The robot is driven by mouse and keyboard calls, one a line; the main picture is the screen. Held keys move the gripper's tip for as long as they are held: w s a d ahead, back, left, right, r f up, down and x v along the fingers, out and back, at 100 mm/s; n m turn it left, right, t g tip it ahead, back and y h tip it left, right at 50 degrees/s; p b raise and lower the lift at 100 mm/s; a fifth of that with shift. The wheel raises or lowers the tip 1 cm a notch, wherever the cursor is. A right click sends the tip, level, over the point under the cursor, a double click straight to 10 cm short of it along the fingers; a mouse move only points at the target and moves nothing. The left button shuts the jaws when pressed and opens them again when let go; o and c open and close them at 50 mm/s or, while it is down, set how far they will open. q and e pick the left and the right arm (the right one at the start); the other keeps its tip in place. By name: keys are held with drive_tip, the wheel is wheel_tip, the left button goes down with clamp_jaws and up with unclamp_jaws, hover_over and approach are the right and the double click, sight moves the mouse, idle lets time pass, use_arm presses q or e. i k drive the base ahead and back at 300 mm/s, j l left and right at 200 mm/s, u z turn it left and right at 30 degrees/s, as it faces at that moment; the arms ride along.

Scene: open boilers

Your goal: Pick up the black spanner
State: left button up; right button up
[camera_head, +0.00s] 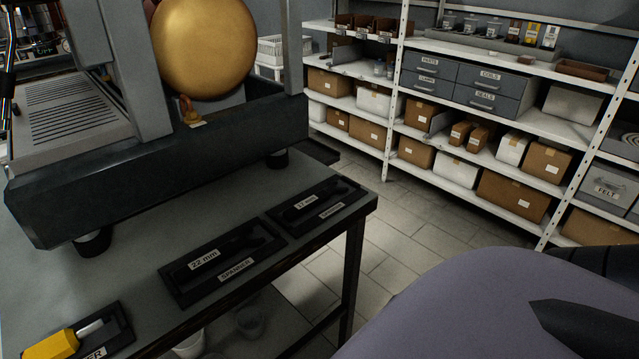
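The nearer spanner tray (180,291) is labelled "22 mm" and "SPANNER". A dark spanner-like shape (252,243) shows in it, hard to tell from the tray. The farther spanner tray (371,194), by the bench's right corner, is labelled "17 mm" and "SPANNER". It also holds a dark, elongated shape (310,201). I cannot tell whether these shapes are spanners or empty recesses. Neither of my grippers can be made out. A large purple-grey surface and a dark pointed part, probably mine, fill the lower right.
The bench (130,270) carries a dark machine frame (170,160) with a golden ball (204,45) behind the trays. A yellow-handled tool (56,345) lies in a tray at lower left. White shelving (395,80) with boxes stands behind; tiled floor (390,235) lies between.

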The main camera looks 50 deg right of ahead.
sight(290, 214)
drive_tip(key=k+l+u, duration=0.15)
drive_tip(key=l, duration=0.25)
drive_tip(key=l+u, duration=0.15)
drive_tip(key=l, duration=0.25)
drive_tip(key=k+l+u, duration=0.2)
drive_tip(key=l, duration=0.15)
